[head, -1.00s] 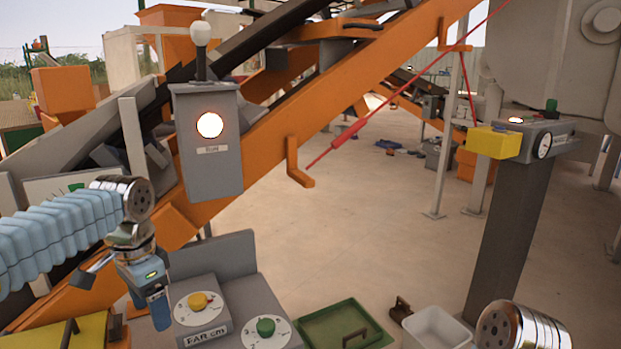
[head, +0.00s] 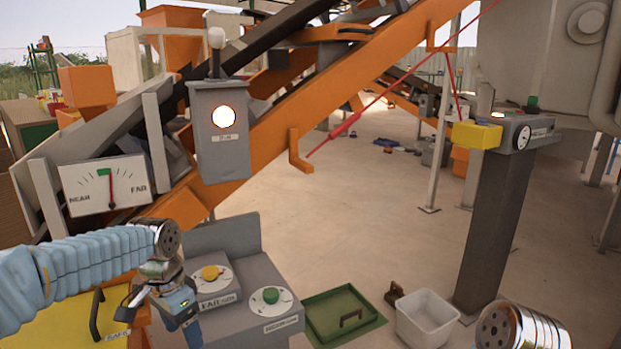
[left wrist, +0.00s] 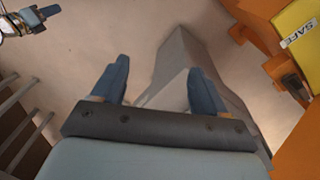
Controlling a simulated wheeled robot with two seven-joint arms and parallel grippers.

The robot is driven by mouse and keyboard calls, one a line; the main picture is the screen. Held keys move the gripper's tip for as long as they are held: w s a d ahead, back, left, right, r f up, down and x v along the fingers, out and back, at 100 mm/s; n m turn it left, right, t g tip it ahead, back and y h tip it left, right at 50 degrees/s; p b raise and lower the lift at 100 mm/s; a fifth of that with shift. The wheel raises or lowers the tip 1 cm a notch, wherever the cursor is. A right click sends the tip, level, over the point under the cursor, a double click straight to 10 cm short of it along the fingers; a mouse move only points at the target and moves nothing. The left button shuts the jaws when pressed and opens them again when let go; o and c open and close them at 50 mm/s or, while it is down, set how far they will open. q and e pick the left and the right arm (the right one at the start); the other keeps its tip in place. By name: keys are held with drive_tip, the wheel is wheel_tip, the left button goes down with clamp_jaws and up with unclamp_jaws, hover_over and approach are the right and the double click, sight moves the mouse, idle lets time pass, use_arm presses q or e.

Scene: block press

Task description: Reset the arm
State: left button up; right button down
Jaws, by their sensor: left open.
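My left arm comes in from the left in the head view, and its gripper (head: 183,318) hangs low at the left of the grey console (head: 235,250). In the left wrist view the same gripper (left wrist: 155,85) has its two blue fingers wide apart, with nothing between them. Pale floor and a grey shape lie beyond the fingers. In the head view only a silver joint of my right arm shows at the bottom right. A silver and blue gripper end, apparently my right gripper (left wrist: 35,16), shows at the top left of the left wrist view; its jaw opening is unclear.
A yellow panel (head: 45,325) with a dark handle (head: 96,315) is beside my left gripper. The console has yellow (head: 210,272) and green (head: 271,295) knobs. A green tray (head: 325,305), a white bin (head: 427,318), a NEAR/FAR gauge (head: 105,186) and a lever box (head: 217,130) stand around.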

use_arm(q)
drive_tip(key=s+d+f+n+h, duration=0.1)
drive_tip(key=d+f, duration=0.3)
drive_tip(key=f, duration=0.7)
drive_tip(key=s+d+f+n+h, duration=0.15)
drive_tip(key=d+f, duration=0.35)
drive_tip(key=f, duration=0.6)
drive_tip(key=s+d+f+n, duration=0.2)
drive_tip(key=s+f+n, duration=0.1)
drive_tip(key=s+f, duration=0.4)
drive_tip(key=s+d+f+n, duration=0.3)
drive_tip(key=s+f, duration=0.5)
drive_tip(key=shift+s+d+t+h, duration=0.15)
drive_tip(key=shift+s+t+h, duration=0.2)
drive_tip(key=shift+h, duration=0.1)
